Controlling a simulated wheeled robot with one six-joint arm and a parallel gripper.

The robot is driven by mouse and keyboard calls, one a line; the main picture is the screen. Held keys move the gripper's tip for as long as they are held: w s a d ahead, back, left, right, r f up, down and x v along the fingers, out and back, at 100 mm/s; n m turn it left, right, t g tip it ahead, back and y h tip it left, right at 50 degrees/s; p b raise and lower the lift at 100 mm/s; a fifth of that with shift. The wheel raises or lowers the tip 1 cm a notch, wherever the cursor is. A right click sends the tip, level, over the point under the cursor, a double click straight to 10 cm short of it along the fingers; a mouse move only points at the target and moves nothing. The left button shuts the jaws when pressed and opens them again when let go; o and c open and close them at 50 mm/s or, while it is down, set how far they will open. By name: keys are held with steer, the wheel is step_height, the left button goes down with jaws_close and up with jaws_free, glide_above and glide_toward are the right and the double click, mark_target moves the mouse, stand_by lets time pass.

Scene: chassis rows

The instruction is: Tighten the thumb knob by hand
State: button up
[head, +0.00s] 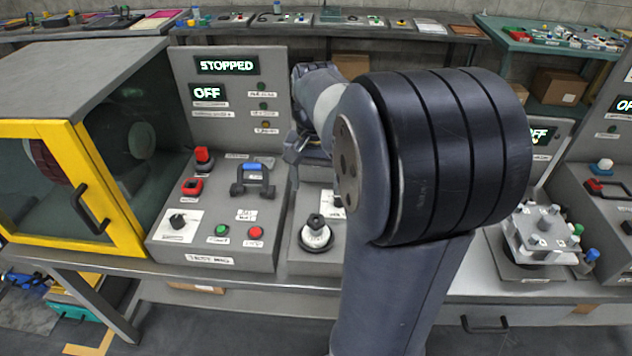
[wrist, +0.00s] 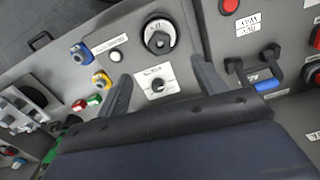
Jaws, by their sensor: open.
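Two knobs show on the grey panel in the middle of the wrist view. The larger is a black knob (wrist: 158,40) on a round pale-rimmed base; it also shows in the head view (head: 316,234), left of my arm. The smaller is a black knob (wrist: 156,86) on a white square plate, lying between my fingers in the wrist view. I cannot read which label names the thumb knob. My gripper (wrist: 163,72) is open and empty, its two fingers apart above the panel. In the head view my arm hides part of this panel.
A panel at left holds a black handle with a blue grip (head: 252,178), a green button (head: 222,230) and a red button (head: 255,233). A yellow-framed cabinet (head: 135,215) stands further left. A grey fixture (head: 543,232) stands right of my arm. Blue and yellow fittings (wrist: 81,54) sit near the knobs.

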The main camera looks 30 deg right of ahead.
mark_target(316, 220)
step_height(316, 220, down, 11)
steer(key=n, duration=0.2)
steer(key=shift+r+n, duration=0.1)
steer(key=shift+n, duration=0.2)
steer(key=shift+c, duration=0.4)
steer(key=c, duration=0.9)
steer(key=m, duration=0.5)
steer(key=shift+m, duration=0.4)
steer(key=o, duration=1)
steer(key=shift+c, duration=0.2)
